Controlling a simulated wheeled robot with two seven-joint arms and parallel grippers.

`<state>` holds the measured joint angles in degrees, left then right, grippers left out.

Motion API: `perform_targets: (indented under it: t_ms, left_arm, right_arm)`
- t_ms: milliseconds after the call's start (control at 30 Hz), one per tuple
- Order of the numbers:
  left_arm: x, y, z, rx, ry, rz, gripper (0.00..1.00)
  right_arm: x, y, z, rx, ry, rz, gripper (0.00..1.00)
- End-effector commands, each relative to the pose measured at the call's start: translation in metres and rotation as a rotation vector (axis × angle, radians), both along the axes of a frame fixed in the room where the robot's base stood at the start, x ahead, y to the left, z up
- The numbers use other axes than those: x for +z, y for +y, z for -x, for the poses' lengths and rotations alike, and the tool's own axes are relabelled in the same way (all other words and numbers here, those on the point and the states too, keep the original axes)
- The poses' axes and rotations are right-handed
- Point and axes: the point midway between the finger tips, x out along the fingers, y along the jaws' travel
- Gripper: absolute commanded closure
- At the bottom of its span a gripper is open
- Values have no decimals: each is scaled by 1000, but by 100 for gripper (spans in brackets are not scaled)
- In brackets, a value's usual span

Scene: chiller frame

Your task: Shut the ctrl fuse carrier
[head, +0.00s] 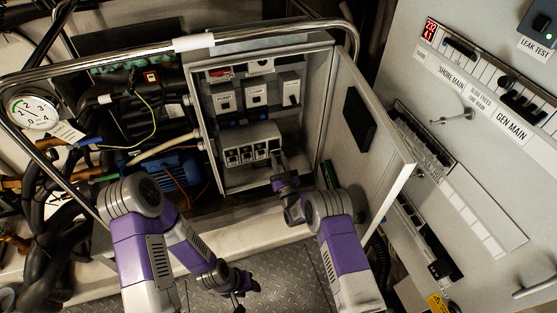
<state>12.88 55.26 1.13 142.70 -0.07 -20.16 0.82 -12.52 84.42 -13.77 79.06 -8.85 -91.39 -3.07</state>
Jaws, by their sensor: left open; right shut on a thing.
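A grey fuse block (248,140) with a row of several fuse carriers (247,155) sits low inside the open control box. Their labels are too small to read, so I cannot tell which is the ctrl one by its label. My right gripper (279,160) is at the right end of this row, shut on what appears to be the ctrl fuse carrier; its fingers hide most of that carrier, and its angle is unclear. My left gripper (240,284) is open and empty, low over the floor plate, well away from the box.
The box door (372,135) stands open to the right of my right arm. Above the fuse block are switch modules (256,94). A metal rail (110,62) crosses in front at the top. Hoses and a gauge (34,112) crowd the left; a labelled panel (470,90) stands right.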

Motion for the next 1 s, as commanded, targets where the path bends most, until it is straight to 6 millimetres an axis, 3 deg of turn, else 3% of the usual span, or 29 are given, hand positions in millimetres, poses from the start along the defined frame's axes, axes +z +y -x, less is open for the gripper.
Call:
perform_targets:
  t_ms: [167, 500, 967, 1000]
  left_arm:
    - [4, 0, 0, 0, 0, 0, 53]
    - [36, 0, 0, 0, 0, 0, 53]
    - [39, 0, 0, 0, 0, 0, 53]
    - [39, 0, 0, 0, 0, 0, 53]
  right_arm:
    - [3, 0, -1, -1, 17, 5, 100]
    - [18, 3, -10, -2, 268, 86, 100]
    - [16, 4, -12, 0, 340, 110, 100]
    - [16, 4, -12, 0, 340, 110, 73]
